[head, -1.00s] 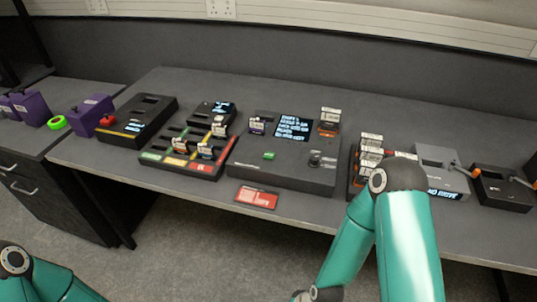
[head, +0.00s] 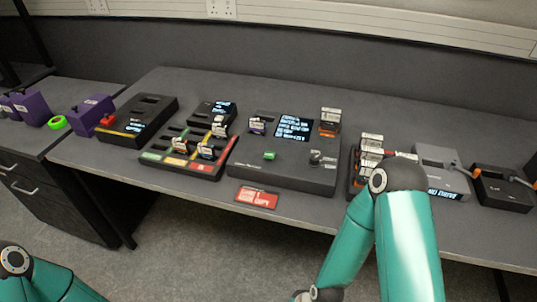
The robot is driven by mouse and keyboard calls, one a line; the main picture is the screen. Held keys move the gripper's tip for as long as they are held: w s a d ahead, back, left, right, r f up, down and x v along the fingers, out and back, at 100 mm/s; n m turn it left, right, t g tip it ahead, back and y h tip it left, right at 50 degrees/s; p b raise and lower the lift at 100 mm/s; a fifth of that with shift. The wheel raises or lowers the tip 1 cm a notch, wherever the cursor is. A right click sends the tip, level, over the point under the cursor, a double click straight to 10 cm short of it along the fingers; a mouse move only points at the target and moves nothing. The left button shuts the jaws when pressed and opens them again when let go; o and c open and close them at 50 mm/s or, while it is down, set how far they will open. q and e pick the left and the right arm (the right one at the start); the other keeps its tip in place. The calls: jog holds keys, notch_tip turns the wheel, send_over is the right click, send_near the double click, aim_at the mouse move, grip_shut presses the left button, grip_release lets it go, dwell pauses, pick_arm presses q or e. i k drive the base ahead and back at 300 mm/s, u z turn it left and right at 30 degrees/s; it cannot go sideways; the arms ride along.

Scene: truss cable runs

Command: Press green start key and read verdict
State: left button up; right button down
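The green key (head: 269,155) sits on the top of a dark tester box (head: 290,176) in the middle of the bench. The box's lit screen (head: 294,127) stands behind the key and shows several lines of white text, too small to read. A small white-labelled part (head: 257,125) is at the box's left, and a grey and black part (head: 322,160) is at its right. Nothing touches the green key. Parts of my two arms show at the lower left and lower right, but neither gripper is in view.
A tray with coloured strips (head: 184,152) holds labelled parts left of the tester. A red card (head: 257,197) lies at the front edge. Labelled blocks (head: 371,145) and a grey box (head: 437,156) stand right. Purple bins (head: 92,107) are far left.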

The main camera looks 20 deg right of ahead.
aim_at(270, 156)
jog(key=u, duration=0.7)
jog(key=k, duration=0.8)
jog(key=z, duration=0.65)
jog(key=i, duration=1.15)
jog(key=u, duration=0.05)
